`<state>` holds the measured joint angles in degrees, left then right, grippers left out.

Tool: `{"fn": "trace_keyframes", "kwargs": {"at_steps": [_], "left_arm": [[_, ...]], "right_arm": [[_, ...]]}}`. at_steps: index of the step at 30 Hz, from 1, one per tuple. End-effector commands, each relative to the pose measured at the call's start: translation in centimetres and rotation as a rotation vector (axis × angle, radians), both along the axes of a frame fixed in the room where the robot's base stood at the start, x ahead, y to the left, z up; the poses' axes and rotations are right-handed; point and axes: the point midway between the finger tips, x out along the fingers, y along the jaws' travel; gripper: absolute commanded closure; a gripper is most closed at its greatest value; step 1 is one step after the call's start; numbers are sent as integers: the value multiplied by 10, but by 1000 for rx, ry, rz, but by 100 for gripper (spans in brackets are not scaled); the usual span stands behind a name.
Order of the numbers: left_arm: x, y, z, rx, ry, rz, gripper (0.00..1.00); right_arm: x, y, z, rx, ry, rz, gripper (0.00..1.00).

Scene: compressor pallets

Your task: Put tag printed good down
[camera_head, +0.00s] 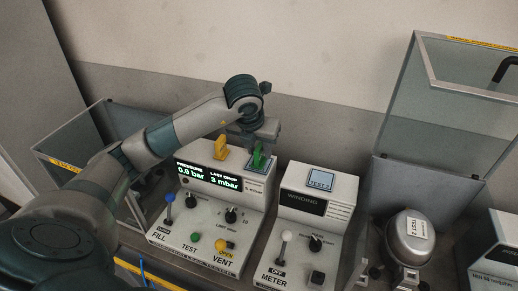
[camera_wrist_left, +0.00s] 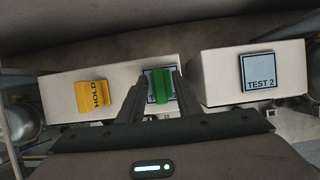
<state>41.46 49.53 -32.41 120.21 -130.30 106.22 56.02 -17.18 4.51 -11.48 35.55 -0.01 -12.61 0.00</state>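A green tag (camera_head: 258,159) stands on a square pale-blue plate (camera_head: 257,166) on top of the pressure tester box. Its print cannot be read. My left gripper (camera_head: 262,143) is just above it, pointing down. In the left wrist view the green tag (camera_wrist_left: 162,91) lies between my two fingers, with a strip of plate showing between the tag and the left finger, so the gripper looks open around it. A yellow tag printed HOLD (camera_wrist_left: 92,97) stands to its left on the same box; the head view shows this yellow tag (camera_head: 221,147) too. My right gripper is out of view.
The winding tester (camera_head: 319,196) stands to the right, with an empty TEST 2 plate (camera_head: 320,180) on top. Farther right, a compressor (camera_head: 410,238) labelled TEST 2 sits before a raised clear guard (camera_head: 440,125). Another clear-walled enclosure (camera_head: 75,140) stands at left.

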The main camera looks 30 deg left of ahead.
Motion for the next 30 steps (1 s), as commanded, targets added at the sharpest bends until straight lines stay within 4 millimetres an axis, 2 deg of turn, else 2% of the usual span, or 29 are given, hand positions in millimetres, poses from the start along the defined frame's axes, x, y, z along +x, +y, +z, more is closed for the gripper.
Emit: {"fn": "trace_keyframes", "kwargs": {"at_steps": [14,15,20,25,30], "left_arm": [[0,0,5,0,0,0,69],[-1,0,6,0,-2,0,69],[-8,-2,23,1,-6,-1,69],[-18,-4,49,1,-6,-1,69],[-27,-6,72,3,-6,-1,69]], "right_arm": [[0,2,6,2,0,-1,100],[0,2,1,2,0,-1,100],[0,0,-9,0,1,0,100],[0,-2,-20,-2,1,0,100],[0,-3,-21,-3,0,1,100]]}}
